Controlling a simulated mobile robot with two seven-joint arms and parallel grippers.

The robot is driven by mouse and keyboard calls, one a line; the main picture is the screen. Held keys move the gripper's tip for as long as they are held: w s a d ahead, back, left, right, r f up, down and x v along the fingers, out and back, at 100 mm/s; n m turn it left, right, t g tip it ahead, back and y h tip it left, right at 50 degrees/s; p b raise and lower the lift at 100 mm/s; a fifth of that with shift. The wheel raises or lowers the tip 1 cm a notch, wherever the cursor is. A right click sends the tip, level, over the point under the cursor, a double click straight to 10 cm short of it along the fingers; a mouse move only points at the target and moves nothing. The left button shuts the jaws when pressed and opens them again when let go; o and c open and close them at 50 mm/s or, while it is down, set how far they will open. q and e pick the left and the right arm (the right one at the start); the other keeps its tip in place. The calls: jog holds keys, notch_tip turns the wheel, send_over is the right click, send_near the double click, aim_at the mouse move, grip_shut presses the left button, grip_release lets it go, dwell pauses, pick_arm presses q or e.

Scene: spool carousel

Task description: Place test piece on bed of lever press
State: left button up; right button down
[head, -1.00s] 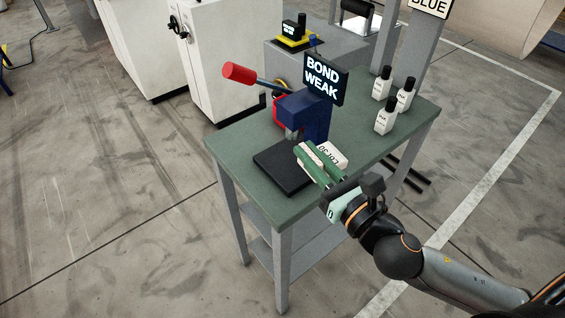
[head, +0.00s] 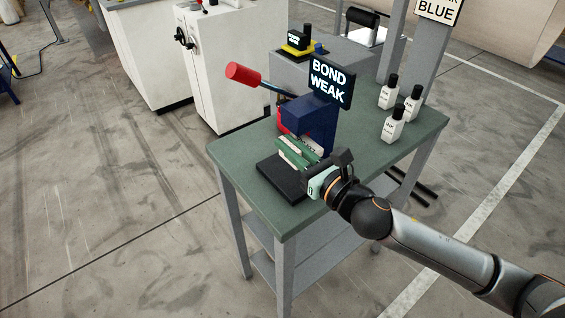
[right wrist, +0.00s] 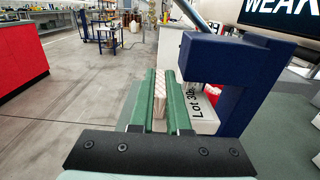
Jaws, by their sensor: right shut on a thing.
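The lever press (head: 308,122) is dark blue with a red-tipped lever (head: 244,75) and a sign reading BOND WEAK. Its black bed (head: 277,180) lies in front on the green table. My right gripper (head: 291,153) has green fingers, is low over the bed and is shut on the test piece (right wrist: 160,100), a pale patterned block between the fingers in the right wrist view. The fingers hide most of it, and I cannot tell whether it touches the bed. A white block marked Lot (right wrist: 203,110) is beside the right finger, by the press frame. My left gripper is not in view.
Several white bottles with black caps (head: 393,125) stand on the table's right part. The green table top (head: 362,160) is clear between them and the press. White cabinets (head: 225,70) and a grey bench with a yellow-based device (head: 297,49) stand behind.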

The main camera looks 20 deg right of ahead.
jog(key=w+f, duration=0.2)
jog(key=f, duration=0.1)
jog(key=w+f+b, duration=0.1)
jog(key=f, duration=0.1)
jog(key=shift+w+a, duration=0.2)
jog(key=shift+w, duration=0.2)
jog(key=shift+f+b, duration=0.3)
jog(key=shift+f, duration=1.25)
jog(key=shift+f, duration=0.1)
jog(key=c, duration=1.3)
grip_release()
jog(key=shift+f, duration=0.15)
jog(key=shift+c, duration=0.2)
jog(key=o, duration=0.4)
jog(key=shift+o, duration=0.2)
jog(key=shift+r, duration=0.3)
jog(key=b+v, duration=0.1)
jog(key=v, duration=0.9)
jog(key=shift+f+b, duration=0.15)
jog(key=shift+b, duration=0.15)
jog(key=shift+v, duration=0.95)
